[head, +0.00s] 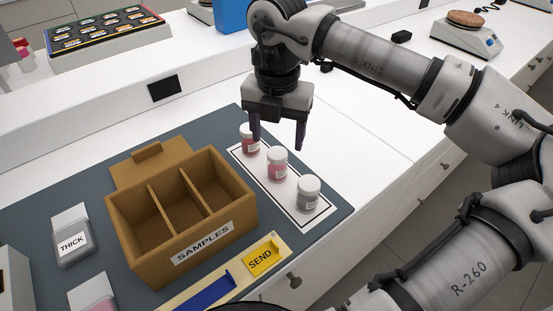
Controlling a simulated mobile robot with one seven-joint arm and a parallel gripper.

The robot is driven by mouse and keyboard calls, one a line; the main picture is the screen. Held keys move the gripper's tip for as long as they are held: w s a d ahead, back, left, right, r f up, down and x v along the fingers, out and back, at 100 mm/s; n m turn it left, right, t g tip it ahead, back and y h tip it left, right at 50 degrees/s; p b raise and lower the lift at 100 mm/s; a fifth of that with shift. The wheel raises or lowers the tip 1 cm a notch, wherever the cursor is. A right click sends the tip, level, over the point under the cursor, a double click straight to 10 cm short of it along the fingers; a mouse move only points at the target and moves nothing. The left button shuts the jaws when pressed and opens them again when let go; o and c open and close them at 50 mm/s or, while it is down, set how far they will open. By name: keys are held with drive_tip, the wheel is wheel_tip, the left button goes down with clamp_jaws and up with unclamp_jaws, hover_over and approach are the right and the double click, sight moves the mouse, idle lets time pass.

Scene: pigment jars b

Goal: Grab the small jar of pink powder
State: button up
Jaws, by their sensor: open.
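The small jar of pink powder (277,166) stands upright as the middle one of three white-lidded jars on a white, black-bordered strip. A jar of red powder (250,141) stands behind it to the left, and a jar of grey powder (308,196) stands in front to the right. My gripper (278,143) points down with its fingers apart and nothing between them. In the picture the fingertips lie around and just above the pink jar's lid, the left one in front of the red jar. I cannot tell the exact height of the fingers over the jars.
A brown box (150,275) labelled SAMPLES, with three empty compartments, stands left of the jars on a dark mat (75,205). A container marked THICK (72,240) is further left. A SEND tray (285,248) lies in front.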

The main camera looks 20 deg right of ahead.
sight(277, 164)
wheel_tip(277, 164, down, 9)
drive_tip(key=p, duration=0.2)
drive_tip(key=shift+w+r+p, duration=0.1)
drive_tip(key=shift+p, duration=0.2)
drive_tip(key=c, duration=1.1)
